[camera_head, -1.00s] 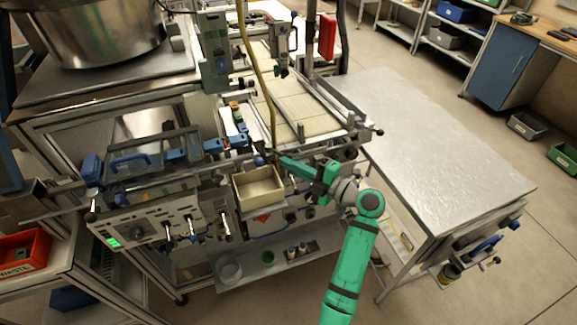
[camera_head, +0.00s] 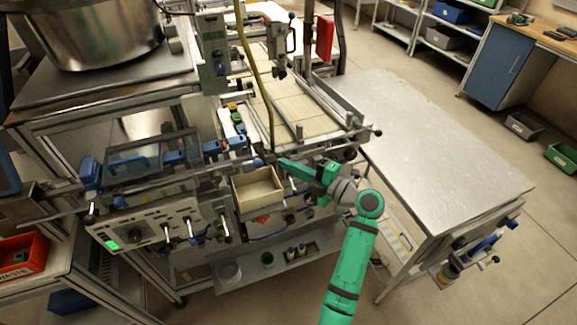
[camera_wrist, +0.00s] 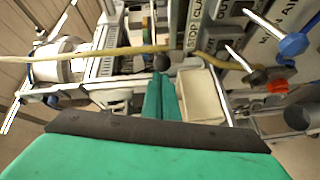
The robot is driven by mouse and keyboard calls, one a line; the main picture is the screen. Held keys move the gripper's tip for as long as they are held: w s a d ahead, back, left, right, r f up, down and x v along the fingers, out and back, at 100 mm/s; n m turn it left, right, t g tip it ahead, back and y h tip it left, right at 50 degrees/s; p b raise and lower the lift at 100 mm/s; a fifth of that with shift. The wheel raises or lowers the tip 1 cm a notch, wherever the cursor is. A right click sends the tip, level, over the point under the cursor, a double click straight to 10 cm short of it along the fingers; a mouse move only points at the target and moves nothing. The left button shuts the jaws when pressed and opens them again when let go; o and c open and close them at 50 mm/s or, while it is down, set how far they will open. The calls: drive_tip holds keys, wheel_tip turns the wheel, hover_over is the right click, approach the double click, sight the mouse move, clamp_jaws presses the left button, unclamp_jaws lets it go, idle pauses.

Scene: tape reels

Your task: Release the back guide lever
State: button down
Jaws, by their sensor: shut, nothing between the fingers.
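My gripper (camera_head: 280,162) is shut with nothing in it. It reaches in from the right over the front of the machine, its green fingers pointing left. A round ball knob (camera_head: 258,162) sits just left of the fingertips. In the wrist view, the closed fingers (camera_wrist: 161,80) point at a dark ball knob (camera_wrist: 162,62) just beyond their tips. I cannot tell whether they touch it. The knob may belong to the back guide lever; the lever's arm and its position are not clear, as the fingers and nearby parts hide them.
A cream open box (camera_head: 258,204) is below the fingers. A yellow hose (camera_head: 262,80) hangs down close behind the fingertips. A control panel with levers (camera_head: 150,228) is at front left. A bare metal table (camera_head: 440,140) stands to the right.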

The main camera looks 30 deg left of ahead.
drive_tip(key=d, duration=0.9)
drive_tip(key=shift+w+d+r, duration=0.15)
drive_tip(key=shift+w+r, duration=0.2)
drive_tip(key=shift+w, duration=0.1)
drive_tip(key=shift+f, duration=0.15)
